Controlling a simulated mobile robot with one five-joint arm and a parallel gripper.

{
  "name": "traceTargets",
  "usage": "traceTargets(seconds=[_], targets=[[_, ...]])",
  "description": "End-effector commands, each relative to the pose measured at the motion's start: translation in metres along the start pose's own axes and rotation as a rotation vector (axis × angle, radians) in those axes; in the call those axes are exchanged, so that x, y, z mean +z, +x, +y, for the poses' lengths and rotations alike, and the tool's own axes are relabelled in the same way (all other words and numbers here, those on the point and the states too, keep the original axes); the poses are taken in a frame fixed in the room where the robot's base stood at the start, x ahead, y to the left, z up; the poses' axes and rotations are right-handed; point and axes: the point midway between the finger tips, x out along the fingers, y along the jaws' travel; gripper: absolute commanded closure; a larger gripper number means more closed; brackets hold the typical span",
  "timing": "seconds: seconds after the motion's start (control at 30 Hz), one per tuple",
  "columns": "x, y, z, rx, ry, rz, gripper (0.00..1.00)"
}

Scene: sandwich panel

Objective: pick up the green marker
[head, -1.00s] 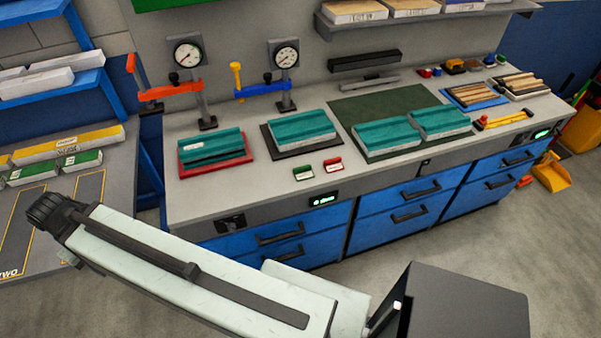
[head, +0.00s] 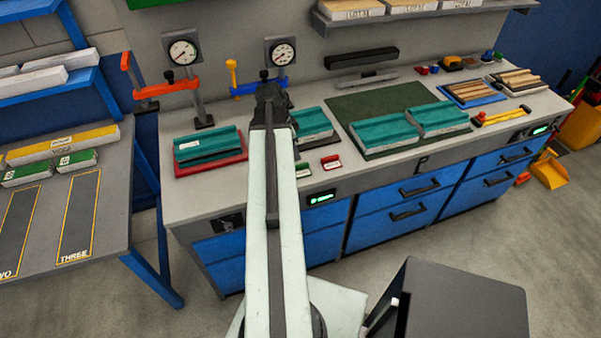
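The green marker (head: 302,170) is a small green block with a white label. It stands on the grey workbench top, just right of my arm, which may cover part of its left side. A similar red marker (head: 331,162) stands to its right. My gripper (head: 269,92) is the dark end of my raised arm. In the picture it lies above and left of the green marker, in front of the middle teal block. Its fingers are too small and dark to tell whether they are open or shut.
Teal blocks lie on a red mat (head: 211,166), a dark mat and a green mat (head: 372,104). Two dial gauges (head: 183,53) stand behind, with red and blue clamps. A yellow-handled tool (head: 500,117) lies at right. Bare bench top lies along the front edge.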

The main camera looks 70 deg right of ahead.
Motion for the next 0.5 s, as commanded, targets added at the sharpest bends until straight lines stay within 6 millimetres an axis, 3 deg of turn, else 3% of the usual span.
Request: traceTargets(seconds=[0.17,0.33,0.5], targets=[[-0.004,0.006,0.001,0.002,0.018,0.002,0.62],[-0.002,0.029,0.001,0.002,0.015,0.001,0.62],[-0.003,0.03,0.001,0.002,0.014,0.001,0.62]])
